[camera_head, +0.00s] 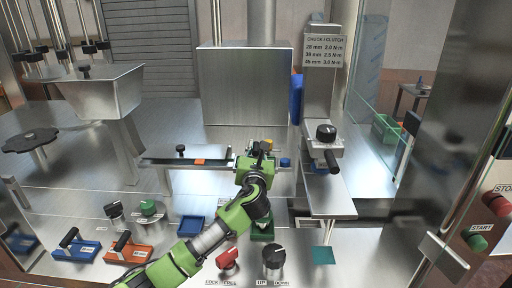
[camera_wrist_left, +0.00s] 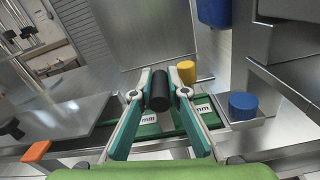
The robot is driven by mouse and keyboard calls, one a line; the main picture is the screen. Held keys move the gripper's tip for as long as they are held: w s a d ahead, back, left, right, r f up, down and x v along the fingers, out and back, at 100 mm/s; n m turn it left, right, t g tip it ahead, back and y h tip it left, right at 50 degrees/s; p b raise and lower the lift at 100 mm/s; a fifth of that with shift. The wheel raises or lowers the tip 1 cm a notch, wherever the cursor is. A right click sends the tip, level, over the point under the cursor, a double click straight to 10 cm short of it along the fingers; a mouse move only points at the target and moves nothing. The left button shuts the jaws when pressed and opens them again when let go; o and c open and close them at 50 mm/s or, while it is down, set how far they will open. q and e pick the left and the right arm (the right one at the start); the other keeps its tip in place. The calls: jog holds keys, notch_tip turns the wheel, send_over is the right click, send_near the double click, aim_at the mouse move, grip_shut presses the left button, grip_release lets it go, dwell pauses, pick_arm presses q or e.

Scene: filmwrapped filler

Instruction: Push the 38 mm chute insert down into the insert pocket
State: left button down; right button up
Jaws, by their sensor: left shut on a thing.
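The green chute insert (camera_wrist_left: 176,122) shows in the left wrist view, with a black cylindrical handle and white labels of which only "mm" reads. My left gripper (camera_wrist_left: 158,92) is shut on this handle. In the head view my left gripper (camera_head: 256,160) is over the metal track at centre and hides most of the insert. The insert lies at track level, between the dark channel on the left and the blue knob on the right. The pocket is hidden under the insert and fingers; I cannot tell how deep the insert sits. My right gripper is not in view.
A blue knob (camera_head: 286,162) and yellow cylinder (camera_wrist_left: 187,72) stand close to the gripper. An orange block (camera_head: 200,161) is on the track's left. Blue (camera_head: 76,248) and orange (camera_head: 130,253) inserts lie front left. A clutch column (camera_head: 322,90) stands right.

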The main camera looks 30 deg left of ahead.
pick_arm(q)
jog(key=shift+f, duration=0.3)
dwell(0.9)
jog(key=c, duration=1.9)
grip_release()
jog(key=shift+s, duration=0.1)
jog(key=v, duration=1.1)
jog(key=shift+s+d, duration=0.2)
jog(key=shift+s, duration=0.15)
